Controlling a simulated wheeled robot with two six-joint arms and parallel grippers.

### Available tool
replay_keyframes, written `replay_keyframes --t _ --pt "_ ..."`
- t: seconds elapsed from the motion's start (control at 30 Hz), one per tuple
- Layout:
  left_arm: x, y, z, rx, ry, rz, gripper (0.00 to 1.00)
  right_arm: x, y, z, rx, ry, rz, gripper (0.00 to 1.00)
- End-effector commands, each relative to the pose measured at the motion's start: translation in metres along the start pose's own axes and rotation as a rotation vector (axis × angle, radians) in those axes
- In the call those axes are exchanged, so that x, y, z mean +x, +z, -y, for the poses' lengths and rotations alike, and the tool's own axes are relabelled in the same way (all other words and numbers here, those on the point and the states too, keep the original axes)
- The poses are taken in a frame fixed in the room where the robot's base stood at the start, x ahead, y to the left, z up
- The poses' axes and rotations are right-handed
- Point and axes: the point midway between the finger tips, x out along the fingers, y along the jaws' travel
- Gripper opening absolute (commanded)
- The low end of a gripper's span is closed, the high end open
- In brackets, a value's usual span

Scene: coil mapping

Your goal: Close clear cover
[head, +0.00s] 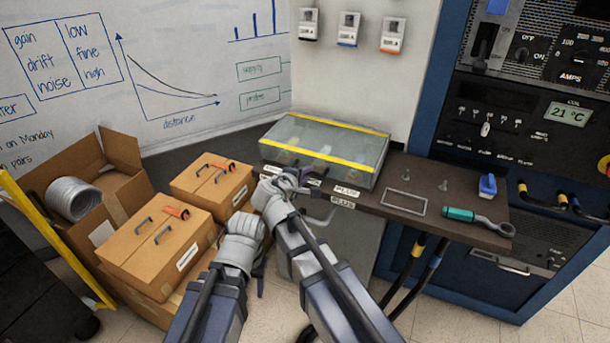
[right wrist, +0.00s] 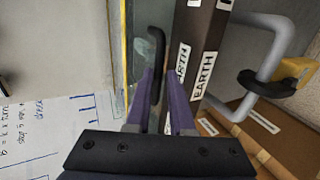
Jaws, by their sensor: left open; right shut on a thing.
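The clear cover (head: 325,143) is a glassy box top with yellow edge strips, at the back left of the dark bench. It lies flat; I cannot tell whether it is fully down. My right gripper (head: 287,178) is at the cover's front left edge. In the right wrist view, my right gripper (right wrist: 165,98) is shut on a black handle (right wrist: 155,50) beside the cover's clear panel (right wrist: 137,45). My left gripper (head: 259,278) is open, low in front of the bench and apart from the cover. Its fingers are partly hidden by my arm.
Cardboard boxes (head: 160,245) with handles stand to the left. A blue instrument rack (head: 540,130) stands at the right. Bare floor shows at lower right.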

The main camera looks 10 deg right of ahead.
Motion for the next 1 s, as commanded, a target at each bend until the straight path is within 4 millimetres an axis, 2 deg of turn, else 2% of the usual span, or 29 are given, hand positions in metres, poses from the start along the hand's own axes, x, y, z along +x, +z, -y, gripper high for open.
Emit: replay_keyframes --t 0.03,0.27,0.3,0.47,1.0 --pt "0.0024 -0.0002 -0.0002 0.0 0.0 0.0 0.57 -0.0006 0.0021 0.0081 0.012 -0.023 0.004 0.0" --pt "0.0028 -0.0002 -0.0003 0.0 0.0 0.0 0.57 -0.0006 0.0023 0.0085 0.012 -0.023 0.004 0.0" --pt "0.0029 -0.0002 -0.0003 0.0 0.0 0.0 0.57 -0.0006 0.0022 0.0087 0.013 -0.024 0.004 0.26" --pt "0.0026 -0.0002 -0.0002 0.0 0.0 0.0 0.57 -0.0003 0.0019 0.0079 0.012 -0.022 0.003 0.44" --pt "0.0 0.0 0.0 0.0 0.0 0.0 0.57 -0.001 0.0016 0.0044 0.01 -0.018 0.001 0.44"
